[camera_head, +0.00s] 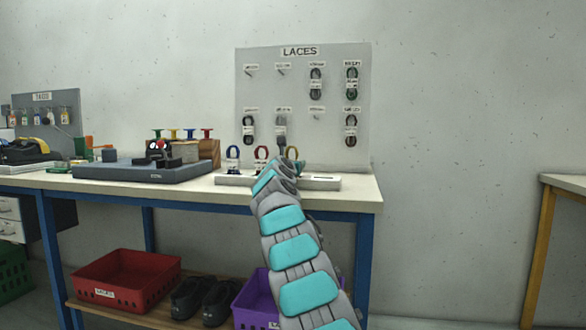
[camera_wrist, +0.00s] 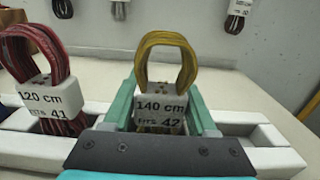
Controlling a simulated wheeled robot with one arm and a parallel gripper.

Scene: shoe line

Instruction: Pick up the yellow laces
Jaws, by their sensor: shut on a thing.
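The yellow laces (camera_wrist: 166,58) are a looped bundle with a white band marked "140 cm" and "42". In the wrist view they stand upright between the two green fingers of my gripper (camera_wrist: 160,110), which is shut on them. The lower part of the bundle is hidden behind the gripper body. The laces are in or just above a slot of the white holder (camera_wrist: 275,140); I cannot tell which. In the head view the yellow loop (camera_head: 292,152) shows just above the end of my arm, which hides most of my gripper.
Red laces (camera_wrist: 50,85) marked "120 cm" stand close on the left in the holder. Blue laces (camera_head: 233,153) stand further left. A "LACES" board (camera_head: 262,90) with hanging bundles is behind. A grey tray (camera_head: 145,170) lies left on the table. The table's right end is clear.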

